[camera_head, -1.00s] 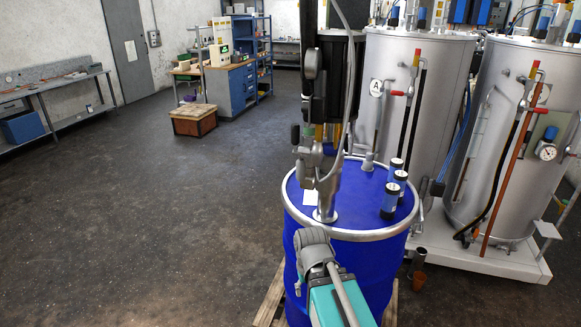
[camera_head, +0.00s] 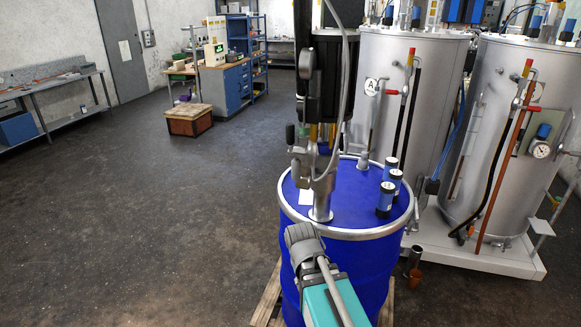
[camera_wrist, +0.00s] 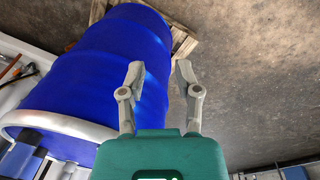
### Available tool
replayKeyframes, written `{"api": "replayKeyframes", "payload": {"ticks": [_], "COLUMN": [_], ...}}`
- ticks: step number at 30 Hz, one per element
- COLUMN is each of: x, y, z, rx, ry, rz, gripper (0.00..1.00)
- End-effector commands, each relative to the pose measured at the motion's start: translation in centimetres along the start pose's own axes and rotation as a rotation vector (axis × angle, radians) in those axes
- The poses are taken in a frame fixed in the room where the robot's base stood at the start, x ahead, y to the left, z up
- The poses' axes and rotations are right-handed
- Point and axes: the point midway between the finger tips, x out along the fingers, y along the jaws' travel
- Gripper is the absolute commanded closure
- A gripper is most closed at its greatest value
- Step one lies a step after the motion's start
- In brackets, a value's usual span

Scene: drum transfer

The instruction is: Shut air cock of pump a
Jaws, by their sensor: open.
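A tall pump assembly (camera_head: 324,170) with a grey metal lower body stands on top of the blue drum (camera_head: 350,262), near the left part of its lid. A small cock-like fitting with a dark handle (camera_head: 291,134) sticks out on its left side; I cannot tell whether it is the air cock of pump a, or how it is set. My gripper (camera_wrist: 160,72) is open and empty in the wrist view, its two grey fingers apart beside the drum's blue wall. In the head view my teal and grey arm end is in front of the drum, below the lid's near rim.
Silver tanks stand right of the drum; the nearer-to-drum tank (camera_head: 388,180) bears an "A" label, with a red-handled valve (camera_head: 397,92). Blue-and-black cylinders (camera_head: 386,198) stand on the lid. A wooden pallet (camera_head: 268,296) is under the drum. Open floor (camera_head: 160,220) lies to the left.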

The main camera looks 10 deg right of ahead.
Motion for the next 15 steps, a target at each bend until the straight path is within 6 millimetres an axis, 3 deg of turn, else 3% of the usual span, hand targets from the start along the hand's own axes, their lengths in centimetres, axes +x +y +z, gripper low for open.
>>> {"api": "replayKeyframes", "payload": {"ticks": [1,5,15], "x": [-0.4,-1.3,-6.3], "y": [0.2,1.1,2.5], "z": [-1.0,-3.3,-10.4], "rx": [-0.011,-0.041,-0.128], "ry": [0.001,0.007,0.053], "rz": [0.040,0.176,0.604], "gripper": [0.76,1.00,1.00]}}
